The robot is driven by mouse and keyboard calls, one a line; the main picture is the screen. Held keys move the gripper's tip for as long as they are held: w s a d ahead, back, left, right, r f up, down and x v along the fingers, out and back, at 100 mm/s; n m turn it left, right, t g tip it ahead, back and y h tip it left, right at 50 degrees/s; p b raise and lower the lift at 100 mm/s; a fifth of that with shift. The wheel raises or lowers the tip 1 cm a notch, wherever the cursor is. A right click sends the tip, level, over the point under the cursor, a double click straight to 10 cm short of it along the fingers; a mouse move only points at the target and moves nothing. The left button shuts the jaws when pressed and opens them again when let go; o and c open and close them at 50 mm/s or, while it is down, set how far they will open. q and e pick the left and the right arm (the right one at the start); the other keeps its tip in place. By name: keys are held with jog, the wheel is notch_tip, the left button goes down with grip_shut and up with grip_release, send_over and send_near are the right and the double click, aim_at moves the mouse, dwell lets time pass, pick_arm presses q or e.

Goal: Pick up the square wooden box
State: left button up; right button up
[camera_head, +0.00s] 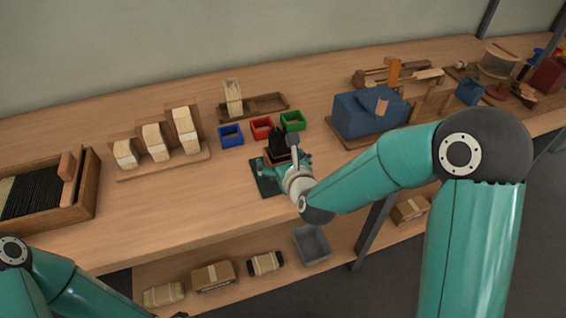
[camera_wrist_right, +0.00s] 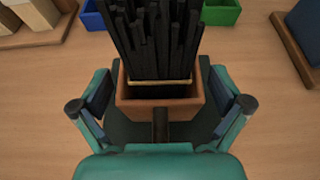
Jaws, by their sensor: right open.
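The square wooden box (camera_head: 272,157) stands on a dark mat (camera_head: 266,184) near the middle of the bench, with black bristles (camera_head: 279,141) rising out of it. In the right wrist view the box (camera_wrist_right: 135,108) is upright straight ahead, and the bristles (camera_wrist_right: 150,40) have a light band around them. My right gripper (camera_head: 284,166) is open at the near side of the box. Its two fingers (camera_wrist_right: 160,108) are spread to the left and right of the box, with gaps showing. The left arm shows at the lower left, but its fingers are not clearly visible.
Blue (camera_head: 231,135), red (camera_head: 262,128) and green (camera_head: 293,121) bins stand just behind the box. A stepped rack (camera_head: 165,163) is to the left and a blue machine (camera_head: 368,113) to the right. Bare bench lies left of the mat.

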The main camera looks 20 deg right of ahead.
jog(key=shift+c, duration=0.3)
jog(key=shift+r, duration=0.1)
jog(key=c, duration=1.2)
jog(key=shift+c, duration=0.2)
notch_tip(320, 180, up, 20)
jog(key=p, duration=0.4)
